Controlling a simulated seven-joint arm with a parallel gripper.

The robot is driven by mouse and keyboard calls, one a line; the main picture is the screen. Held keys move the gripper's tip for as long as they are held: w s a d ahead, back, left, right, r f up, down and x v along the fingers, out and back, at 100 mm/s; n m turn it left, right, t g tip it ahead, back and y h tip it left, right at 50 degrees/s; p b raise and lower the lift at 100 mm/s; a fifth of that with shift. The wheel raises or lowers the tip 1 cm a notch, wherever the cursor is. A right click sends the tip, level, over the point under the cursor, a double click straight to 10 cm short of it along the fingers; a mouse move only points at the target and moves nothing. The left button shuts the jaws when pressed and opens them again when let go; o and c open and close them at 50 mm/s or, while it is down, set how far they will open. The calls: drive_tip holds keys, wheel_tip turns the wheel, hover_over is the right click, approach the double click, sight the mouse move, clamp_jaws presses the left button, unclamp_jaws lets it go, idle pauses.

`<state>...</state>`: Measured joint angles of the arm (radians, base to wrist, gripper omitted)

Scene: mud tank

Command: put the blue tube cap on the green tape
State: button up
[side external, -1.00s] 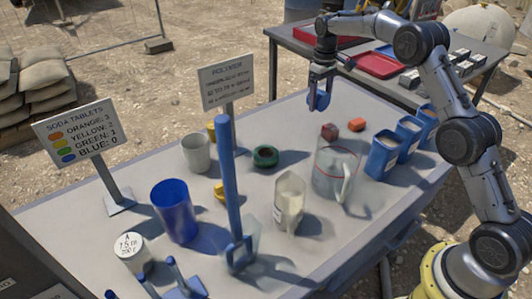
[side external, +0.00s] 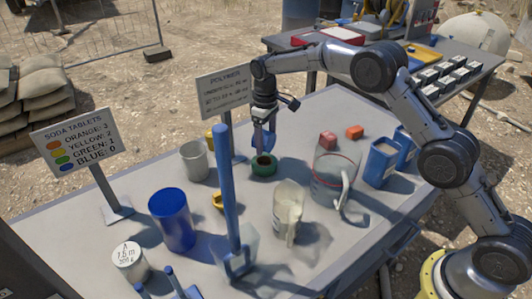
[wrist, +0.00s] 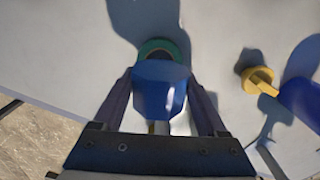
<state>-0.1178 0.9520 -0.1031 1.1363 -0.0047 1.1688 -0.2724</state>
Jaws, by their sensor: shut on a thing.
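My gripper (side external: 264,128) is shut on the blue tube cap (wrist: 160,88), which fills the space between the fingers in the wrist view. The cap also shows in the side view (side external: 263,143), partly hidden by the fingers. The green tape (side external: 263,165) is a dark green roll lying flat on the table. The cap is held just above the tape and close to it. In the wrist view the cap hides much of the tape (wrist: 160,47), whose far rim shows beyond it. I cannot tell whether they touch.
A grey cup (side external: 195,161) stands left of the tape, with a yellow object (side external: 218,200) in front. A clear jug (side external: 335,178) and a beaker (side external: 288,212) stand to the right. A sign (side external: 224,92) rises behind. Red (side external: 327,140) and orange (side external: 354,132) blocks lie to the right.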

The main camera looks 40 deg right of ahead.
sight(266, 162)
drive_tip(key=shift+f, duration=2.35)
drive_tip(key=o, duration=1.3)
drive_tip(key=shift+f, duration=0.15)
